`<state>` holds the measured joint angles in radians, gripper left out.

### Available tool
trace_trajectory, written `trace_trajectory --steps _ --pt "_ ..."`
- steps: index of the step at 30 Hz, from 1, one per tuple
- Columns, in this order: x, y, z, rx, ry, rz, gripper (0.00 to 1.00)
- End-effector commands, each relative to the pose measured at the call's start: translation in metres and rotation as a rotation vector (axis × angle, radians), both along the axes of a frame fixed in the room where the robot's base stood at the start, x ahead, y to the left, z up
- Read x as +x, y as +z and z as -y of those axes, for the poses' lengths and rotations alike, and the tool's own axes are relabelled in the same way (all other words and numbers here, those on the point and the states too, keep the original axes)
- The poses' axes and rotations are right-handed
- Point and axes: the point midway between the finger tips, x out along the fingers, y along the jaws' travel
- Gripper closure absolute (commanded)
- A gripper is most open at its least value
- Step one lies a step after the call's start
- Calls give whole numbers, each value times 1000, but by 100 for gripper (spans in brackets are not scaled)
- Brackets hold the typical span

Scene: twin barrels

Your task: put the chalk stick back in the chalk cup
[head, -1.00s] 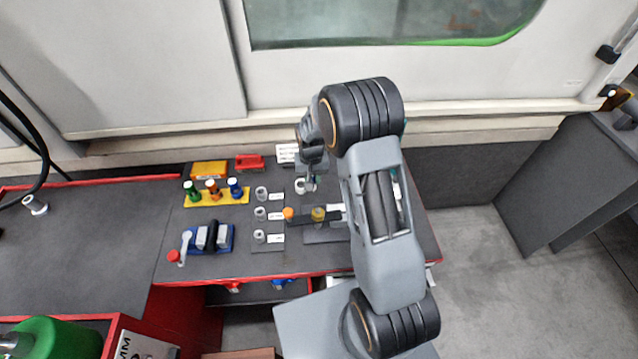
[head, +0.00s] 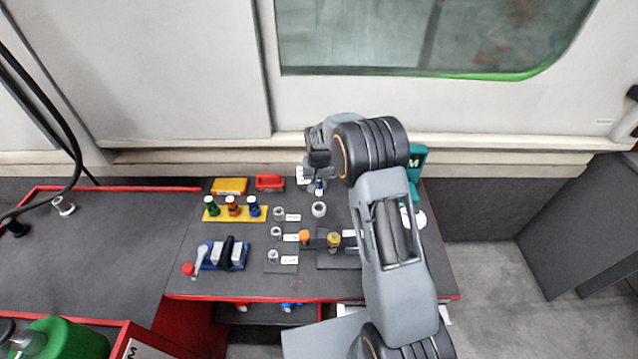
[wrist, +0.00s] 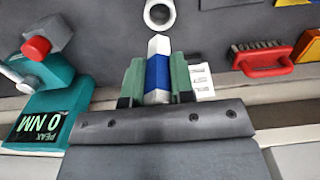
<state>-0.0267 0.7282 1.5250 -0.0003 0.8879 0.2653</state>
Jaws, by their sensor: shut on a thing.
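My gripper (wrist: 158,84) is shut on the chalk stick (wrist: 158,46), a white stick with a blue band between the green finger pads. In the head view my gripper (head: 319,180) hangs over the back of the bench, and the chalk stick (head: 319,187) points down from it. The chalk cup (head: 318,209) is a small white open ring standing on the bench just in front of the stick. It also shows in the wrist view (wrist: 148,14), beyond the stick's white tip, with a gap between them. The cup's inside is only partly seen.
A red brush (wrist: 262,60) and a teal device with a display (wrist: 40,115) flank the gripper in the wrist view. A yellow rack (head: 236,214) with several coloured pieces, grey rings and a blue block (head: 238,262) stand left on the bench.

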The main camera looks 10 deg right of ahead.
Motion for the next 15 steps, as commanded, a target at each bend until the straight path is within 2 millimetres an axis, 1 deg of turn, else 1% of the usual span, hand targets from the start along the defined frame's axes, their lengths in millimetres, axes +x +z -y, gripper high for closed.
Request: trace_trajectory --steps 8,15 --pt "0 -17 0 0 0 0 100" --pt "0 -38 0 0 0 -1 100"
